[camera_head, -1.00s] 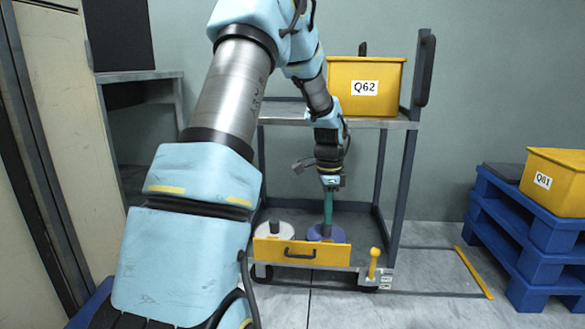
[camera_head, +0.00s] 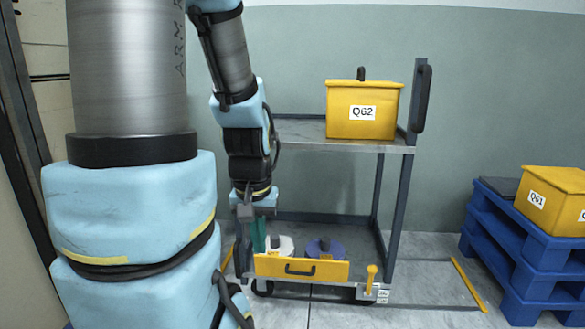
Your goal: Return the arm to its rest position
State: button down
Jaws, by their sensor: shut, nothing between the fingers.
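My gripper (camera_head: 258,236) points down in front of the left side of the cart (camera_head: 300,128). My arm fills the left of the view and hides the cart's left posts.
A yellow bin marked Q62 (camera_head: 345,92) stands on the cart's top shelf. A yellow bin marked Q61 (camera_head: 545,203) sits on stacked blue pallets (camera_head: 500,228) at the right. A yellow peg (camera_head: 371,279) stands at the cart's front right corner. Floor between cart and pallets is clear.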

notch_tip(320, 180, up, 32)
jog(key=p, duration=3)
jog(key=shift+f, duration=0.15)
